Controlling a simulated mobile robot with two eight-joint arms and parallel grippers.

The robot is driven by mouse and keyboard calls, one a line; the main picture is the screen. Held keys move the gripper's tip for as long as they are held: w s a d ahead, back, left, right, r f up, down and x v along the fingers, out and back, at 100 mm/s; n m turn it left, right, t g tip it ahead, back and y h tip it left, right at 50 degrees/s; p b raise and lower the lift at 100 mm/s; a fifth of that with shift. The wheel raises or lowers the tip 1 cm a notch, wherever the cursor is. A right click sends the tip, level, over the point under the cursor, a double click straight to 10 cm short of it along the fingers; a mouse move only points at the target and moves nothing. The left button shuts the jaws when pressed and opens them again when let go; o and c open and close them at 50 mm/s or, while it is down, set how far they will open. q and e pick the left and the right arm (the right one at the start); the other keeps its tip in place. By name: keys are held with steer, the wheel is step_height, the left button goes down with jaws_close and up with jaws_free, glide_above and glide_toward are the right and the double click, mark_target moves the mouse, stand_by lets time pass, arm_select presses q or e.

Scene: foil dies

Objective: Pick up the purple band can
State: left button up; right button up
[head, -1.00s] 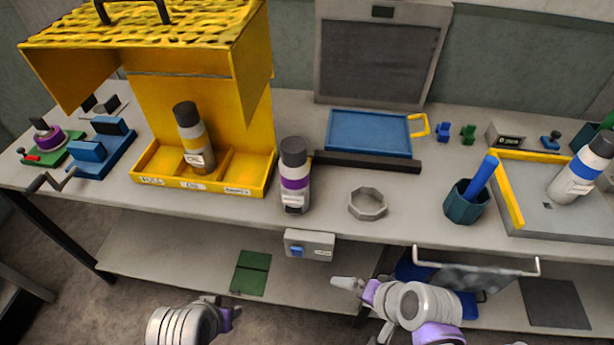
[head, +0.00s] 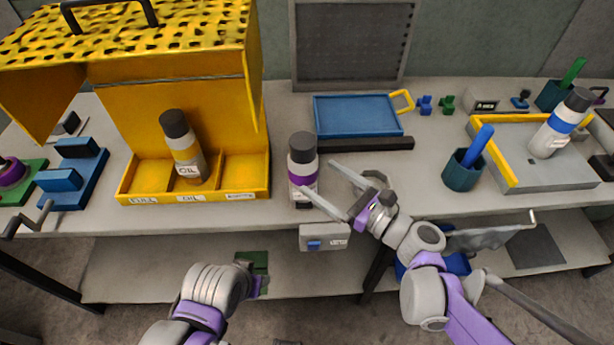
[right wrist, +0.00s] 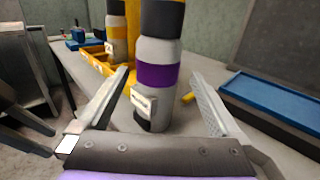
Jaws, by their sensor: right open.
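The purple band can (head: 302,161) stands upright on the bench just right of the yellow box; it has a dark cap, pale body and purple band. My right gripper (head: 320,177) is open beside it, one fingertip by the can's lower front and the other to its right. In the right wrist view the can (right wrist: 157,76) shows between the two spread fingers, with a visible gap on each side. How far it lies between them I cannot tell. My left gripper (head: 256,277) is low before the bench, its fingers mostly hidden.
The yellow box (head: 190,95) holds a yellow-banded can (head: 183,145) left of the purple one. A dark bar (head: 365,144) and blue tray (head: 358,116) lie behind my right gripper. A teal cup (head: 462,172) and blue-banded can (head: 562,122) are right. A grey box (head: 324,238) is on the bench's front.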

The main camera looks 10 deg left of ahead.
mark_target(293, 160)
steer(key=x, duration=0.9)
steer(key=shift+a, duration=0.25)
steer(key=shift+s+d, duration=0.1)
jaws_close()
